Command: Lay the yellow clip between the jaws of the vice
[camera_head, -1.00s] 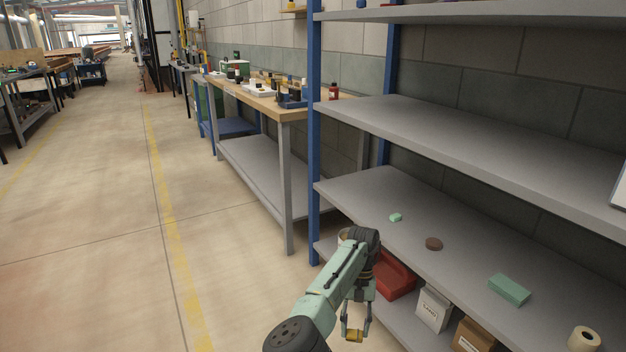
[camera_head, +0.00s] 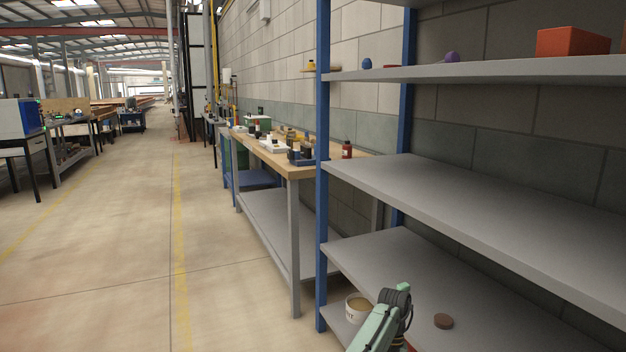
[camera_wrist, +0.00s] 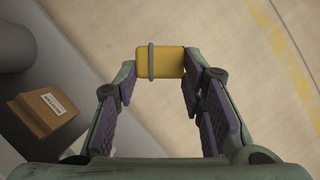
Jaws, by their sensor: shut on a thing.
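The yellow clip (camera_wrist: 167,62) is a small yellow block with a grey band around it. In the wrist view my gripper (camera_wrist: 160,75) is shut on it, with the clip between the fingertips over the floor. In the head view only part of my arm shows at the bottom, and the fingers and clip are out of frame. I cannot make out a vice in any view; small items on the workbench (camera_head: 300,172) are too small to tell apart.
A grey shelf rack with blue posts (camera_head: 322,200) stands at the right, close to my arm. A cardboard box (camera_wrist: 42,115) is near the gripper. The floor aisle (camera_head: 110,270) at left is clear.

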